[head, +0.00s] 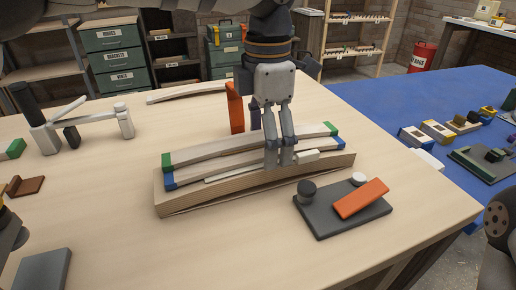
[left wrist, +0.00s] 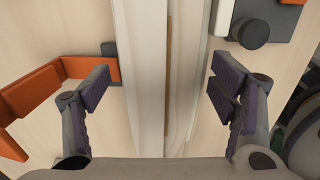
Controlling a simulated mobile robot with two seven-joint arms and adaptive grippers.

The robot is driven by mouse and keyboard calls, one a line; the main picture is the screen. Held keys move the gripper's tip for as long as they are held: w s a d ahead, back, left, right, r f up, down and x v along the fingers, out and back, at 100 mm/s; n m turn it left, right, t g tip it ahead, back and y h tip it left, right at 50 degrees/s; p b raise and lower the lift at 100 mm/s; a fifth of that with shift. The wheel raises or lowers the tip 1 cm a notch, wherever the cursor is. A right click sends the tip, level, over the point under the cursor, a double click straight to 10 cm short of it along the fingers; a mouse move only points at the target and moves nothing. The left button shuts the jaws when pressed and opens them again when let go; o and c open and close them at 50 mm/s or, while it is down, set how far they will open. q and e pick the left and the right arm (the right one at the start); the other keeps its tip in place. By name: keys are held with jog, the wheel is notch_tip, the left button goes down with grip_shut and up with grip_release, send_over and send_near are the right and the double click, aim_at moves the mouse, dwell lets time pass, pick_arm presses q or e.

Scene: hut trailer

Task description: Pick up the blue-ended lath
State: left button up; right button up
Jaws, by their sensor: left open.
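The blue-ended lath (head: 215,171) is a long pale strip with a blue block at each end, lying in a low wooden tray (head: 245,192). A green-ended lath (head: 215,151) lies just behind it. My left gripper (head: 279,163) points down over the middle of the laths, its fingers partly hiding them. In the left wrist view the left gripper (left wrist: 160,88) is open, with pale laths (left wrist: 146,70) running lengthwise between its spread fingers. The lath ends are out of that view, so I cannot tell there which is blue-ended.
An orange upright piece (head: 235,107) stands close behind the laths. A dark plate (head: 328,222) with a knob and an orange bar lies in front. A pale clamp-like frame (head: 85,125) stands at left.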

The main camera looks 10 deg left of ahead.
pick_arm(q)
jog(key=c, duration=1.3)
